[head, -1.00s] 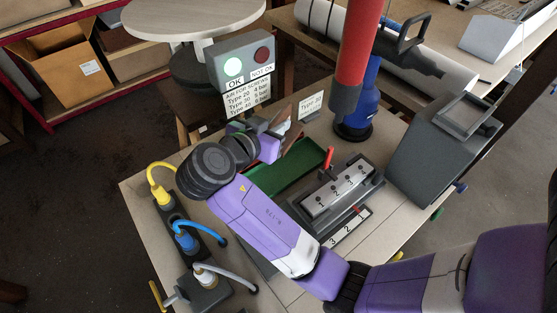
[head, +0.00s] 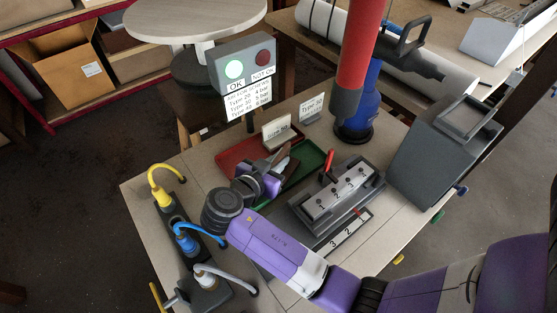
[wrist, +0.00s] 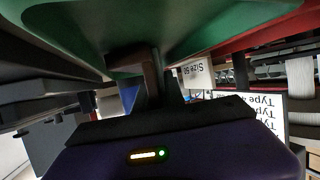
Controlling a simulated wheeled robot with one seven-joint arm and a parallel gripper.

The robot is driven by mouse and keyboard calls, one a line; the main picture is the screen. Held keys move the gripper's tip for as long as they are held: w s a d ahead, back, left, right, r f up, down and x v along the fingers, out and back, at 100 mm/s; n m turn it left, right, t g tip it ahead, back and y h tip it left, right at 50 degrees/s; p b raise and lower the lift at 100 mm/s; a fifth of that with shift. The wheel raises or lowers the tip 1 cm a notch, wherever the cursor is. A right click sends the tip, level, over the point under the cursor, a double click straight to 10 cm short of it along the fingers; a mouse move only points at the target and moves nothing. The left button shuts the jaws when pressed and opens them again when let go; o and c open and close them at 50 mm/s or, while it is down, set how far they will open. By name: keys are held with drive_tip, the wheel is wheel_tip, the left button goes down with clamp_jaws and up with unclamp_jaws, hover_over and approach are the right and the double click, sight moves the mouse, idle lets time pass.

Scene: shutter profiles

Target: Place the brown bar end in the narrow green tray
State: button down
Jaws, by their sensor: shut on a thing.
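The narrow green tray (head: 314,160) lies on the bench left of the numbered block, and its green surface (wrist: 215,28) fills the top of the wrist view. My gripper (head: 272,180) is at the tray's left side, near the border with a red tray. It is shut on the brown bar end (head: 281,160), which shows as a dark brown piece between the fingers in the wrist view (wrist: 151,72). The piece is close to the green tray; I cannot tell whether it touches it. My gripper hides part of both trays.
The red tray (head: 232,157) adjoins the green one. Small label signs (head: 276,133) stand behind the trays. The numbered block (head: 338,190) with a red lever is at right. Plugs with yellow and blue cables (head: 185,235) stand at left. A red-and-blue column (head: 357,100) rises behind.

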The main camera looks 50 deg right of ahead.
drive_tip(key=shift+f, duration=0.15)
drive_tip(key=c, duration=1.4)
unclamp_jaws()
drive_tip(key=shift+a+r, duration=0.2)
drive_tip(key=shift+r, duration=0.15)
drive_tip(key=p+v, duration=0.2)
drive_tip(key=v, duration=0.9)
drive_tip(key=shift+a, duration=0.3)
